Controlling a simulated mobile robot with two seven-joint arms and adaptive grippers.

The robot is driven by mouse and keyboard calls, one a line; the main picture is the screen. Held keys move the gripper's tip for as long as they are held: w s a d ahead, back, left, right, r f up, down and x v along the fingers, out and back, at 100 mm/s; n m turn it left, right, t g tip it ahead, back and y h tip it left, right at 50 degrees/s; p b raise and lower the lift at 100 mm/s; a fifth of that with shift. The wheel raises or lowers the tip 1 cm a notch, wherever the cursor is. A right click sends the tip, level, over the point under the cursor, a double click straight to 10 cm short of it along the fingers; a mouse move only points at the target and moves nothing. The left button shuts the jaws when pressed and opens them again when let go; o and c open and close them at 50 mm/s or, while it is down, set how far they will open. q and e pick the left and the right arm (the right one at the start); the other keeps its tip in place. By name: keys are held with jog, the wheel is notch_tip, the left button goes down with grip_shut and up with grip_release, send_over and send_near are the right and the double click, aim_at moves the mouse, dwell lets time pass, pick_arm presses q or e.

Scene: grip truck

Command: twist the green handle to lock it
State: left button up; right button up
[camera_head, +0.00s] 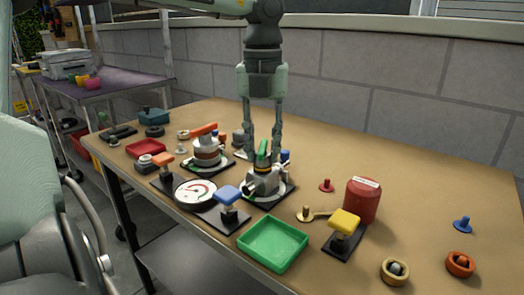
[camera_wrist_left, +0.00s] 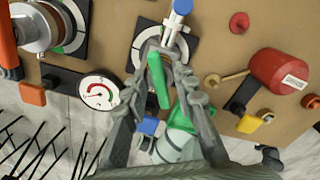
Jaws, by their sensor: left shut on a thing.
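The green handle (camera_head: 262,148) sits on top of a grey valve body (camera_head: 264,182), which stands on a black plate with a white dial near the middle of the table. My left gripper (camera_head: 263,159) comes down from above, with one finger on each side of the handle, shut on it. In the left wrist view the green handle (camera_wrist_left: 158,84) shows as a slanted bar between the fingers (camera_wrist_left: 164,58). The fingers hide part of the valve body there. My right gripper is not in view.
An orange-handled valve (camera_head: 206,148) stands close on the left. A round gauge (camera_head: 196,192), a blue-topped lever (camera_head: 228,197) and a green tray (camera_head: 273,244) lie nearer the front edge. A red canister (camera_head: 361,199) and yellow lever (camera_head: 344,224) stand right. The back right table is clear.

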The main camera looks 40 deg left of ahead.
aim_at(262, 145)
pick_arm(q)
jog(key=m+p, duration=0.1)
jog(key=m, duration=0.8)
jog(key=o, duration=0.8)
jog(key=shift+c, duration=0.2)
jog(key=shift+r+p, duration=2.75)
jog(key=shift+r, duration=1.05)
jog(key=shift+f, duration=0.15)
